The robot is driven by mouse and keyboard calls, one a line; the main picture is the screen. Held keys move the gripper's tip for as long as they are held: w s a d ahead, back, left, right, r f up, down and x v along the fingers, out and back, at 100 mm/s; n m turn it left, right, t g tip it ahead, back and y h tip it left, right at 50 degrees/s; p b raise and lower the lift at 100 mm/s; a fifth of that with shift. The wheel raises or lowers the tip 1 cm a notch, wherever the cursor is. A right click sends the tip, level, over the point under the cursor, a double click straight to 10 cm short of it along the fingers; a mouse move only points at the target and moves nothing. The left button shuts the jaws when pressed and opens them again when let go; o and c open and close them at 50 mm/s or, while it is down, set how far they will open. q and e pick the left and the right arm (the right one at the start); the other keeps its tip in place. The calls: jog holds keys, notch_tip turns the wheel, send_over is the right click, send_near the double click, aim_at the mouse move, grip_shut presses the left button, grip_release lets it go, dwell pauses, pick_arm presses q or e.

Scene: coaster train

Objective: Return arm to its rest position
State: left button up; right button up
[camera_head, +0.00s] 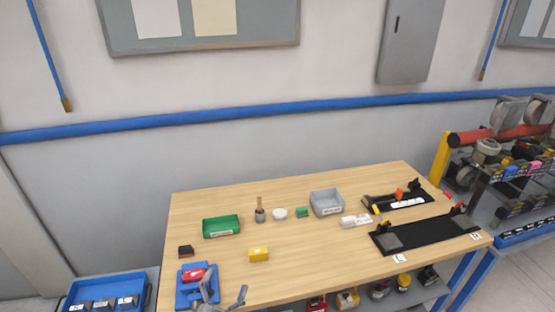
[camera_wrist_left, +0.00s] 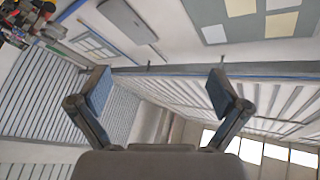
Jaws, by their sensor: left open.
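My left gripper (camera_head: 225,298) shows at the bottom of the head view, in front of the table's near left part. Its fingers are spread apart and nothing is between them. In the left wrist view the open gripper (camera_wrist_left: 160,92) points away from the table, with wall, ceiling and windows behind its two fingers. In the head view it overlaps the near edge of a blue fixture (camera_head: 185,297) that carries a red piece (camera_head: 193,275). I cannot tell how far above the table it is. My right gripper is not in view.
The table's middle front is clear. A blue tray (camera_head: 145,290) stands at left, a rack (camera_head: 490,170) at right.

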pick_arm(q)
jog(key=s+a+f+n+g+y, duration=0.4)
jog(key=f, duration=0.5)
jog(key=s+a+f+n+g+y, duration=0.3)
jog(key=s+a+f+n+g, duration=0.15)
jog(key=f, duration=0.45)
jog(key=s+f+g, duration=0.4)
jog(key=s+f, duration=0.1)
jog(key=s, duration=0.4)
jog(key=s+f+g, duration=0.5)
jog(key=s+f, duration=0.1)
jog(key=s, duration=0.4)
notch_tip(320, 180, down, 26)
jog(key=s+a+f+g+b, duration=0.1)
jog(key=s+a+f+g, duration=0.1)
jog(key=s+f, duration=1.5)
jog(key=shift+s+a, duration=0.3)
jog(key=shift+s, duration=0.35)
